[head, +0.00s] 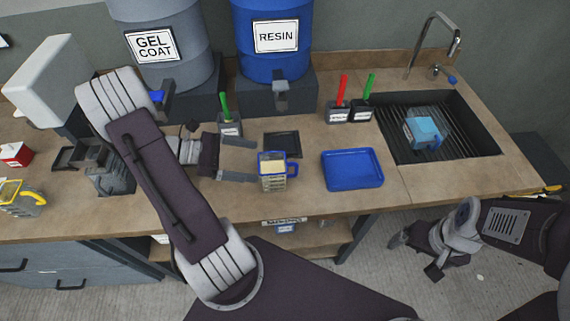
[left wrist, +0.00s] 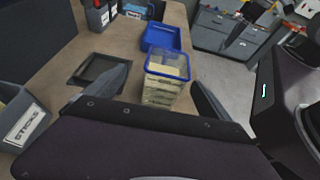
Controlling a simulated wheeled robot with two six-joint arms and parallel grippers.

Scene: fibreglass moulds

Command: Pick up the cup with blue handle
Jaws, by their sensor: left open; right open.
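The cup with a blue rim and blue handle (head: 273,182) stands upright on the bench, with pale contents and marks on its clear side. Its handle points right in the head view. My left gripper (head: 254,160) is open just left of it, fingers pointing at it. In the left wrist view the cup (left wrist: 164,88) stands ahead between the two open fingers (left wrist: 160,94); I cannot tell whether either touches it. My right gripper (head: 414,257) is open and empty, low in front of the bench. A light-blue container with a blue handle (head: 422,131) sits in the sink.
A blue tray (head: 352,170) lies right of the cup and a dark flat tray (head: 282,144) behind it. Brush holders, the gel coat drum (head: 160,60) and the resin drum (head: 272,50) stand behind. A yellow-handled cup (head: 20,200) is at far left.

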